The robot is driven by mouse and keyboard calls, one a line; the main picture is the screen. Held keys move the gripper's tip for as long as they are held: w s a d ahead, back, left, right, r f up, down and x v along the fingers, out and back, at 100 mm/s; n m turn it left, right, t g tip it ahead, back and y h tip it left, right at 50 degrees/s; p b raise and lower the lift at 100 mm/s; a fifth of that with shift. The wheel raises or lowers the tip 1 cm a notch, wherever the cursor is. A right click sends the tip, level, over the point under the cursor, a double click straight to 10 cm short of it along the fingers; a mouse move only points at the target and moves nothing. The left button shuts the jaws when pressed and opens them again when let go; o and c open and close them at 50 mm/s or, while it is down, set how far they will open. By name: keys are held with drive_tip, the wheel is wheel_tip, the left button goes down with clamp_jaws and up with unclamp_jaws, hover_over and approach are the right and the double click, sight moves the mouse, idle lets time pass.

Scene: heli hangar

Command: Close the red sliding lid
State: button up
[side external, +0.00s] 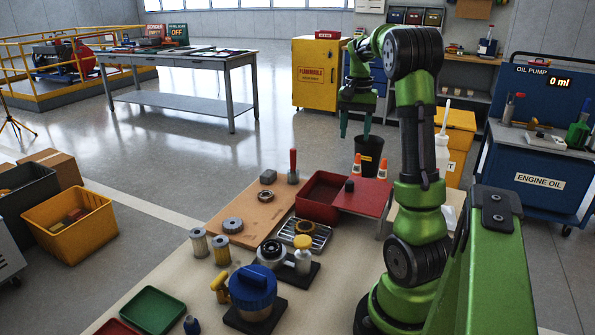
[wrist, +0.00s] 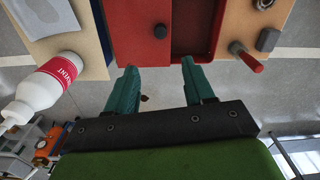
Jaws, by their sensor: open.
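The red box (side external: 318,189) stands on the bench with its red sliding lid (side external: 364,197) shifted to the right, so part of the inside is uncovered. A dark knob (side external: 349,185) stands on the lid. In the wrist view the lid (wrist: 143,50) with its knob (wrist: 160,32) covers the left part, and the open part of the box (wrist: 188,30) shows to its right. My gripper (side external: 356,135) is open and empty, held above the far side of the box. In the wrist view its teal fingers (wrist: 158,80) are apart and touch nothing I can make out.
A white and red bottle (wrist: 48,85) is left in the wrist view. A black bin (side external: 368,154) stands behind.

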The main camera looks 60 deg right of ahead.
sight(350, 181)
wheel_tip(350, 181, down, 16)
drive_tip(key=shift+w+r, duration=0.1)
drive_tip(key=shift+r, duration=0.1)
clamp_jaws()
idle(0.4)
